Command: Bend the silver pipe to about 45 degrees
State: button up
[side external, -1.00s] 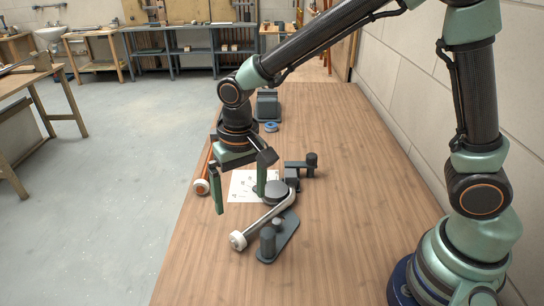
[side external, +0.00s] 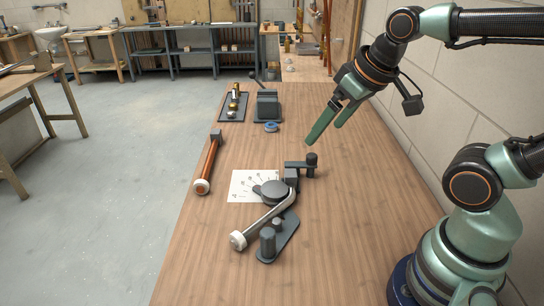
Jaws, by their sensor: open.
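The silver pipe (side external: 264,223) lies in the pipe bender on the bench, with a white cap (side external: 238,240) on its near left end. It runs up to the right past the bender's round former (side external: 274,190); its far part is partly hidden by the bender, so I cannot tell its bend angle. A dark lever arm with an upright knob (side external: 311,161) points right from the bender. A white sheet with angle marks (side external: 242,184) lies under the former's left side. My gripper (side external: 326,134) is open and empty, above and to the right of the bender, apart from it.
A copper pipe (side external: 208,162) with a white-capped end lies along the bench's left edge. A dark vise-like block (side external: 267,106), a blue tape roll (side external: 271,127) and a tray with brass parts (side external: 233,104) stand farther back. The bench's right side (side external: 350,220) is clear.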

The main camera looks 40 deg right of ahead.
jog(key=w+a+f+g, duration=0.3)
jog(key=a+f, duration=0.3)
jog(key=a, duration=0.1)
jog(key=n+g, duration=0.2)
jog(key=g, duration=0.1)
send_over(267, 232)
notch_tip(267, 232, down, 7)
jog(key=shift+f, duration=4.2)
jog(key=c, duration=0.8)
jog(key=shift+m, duration=0.3)
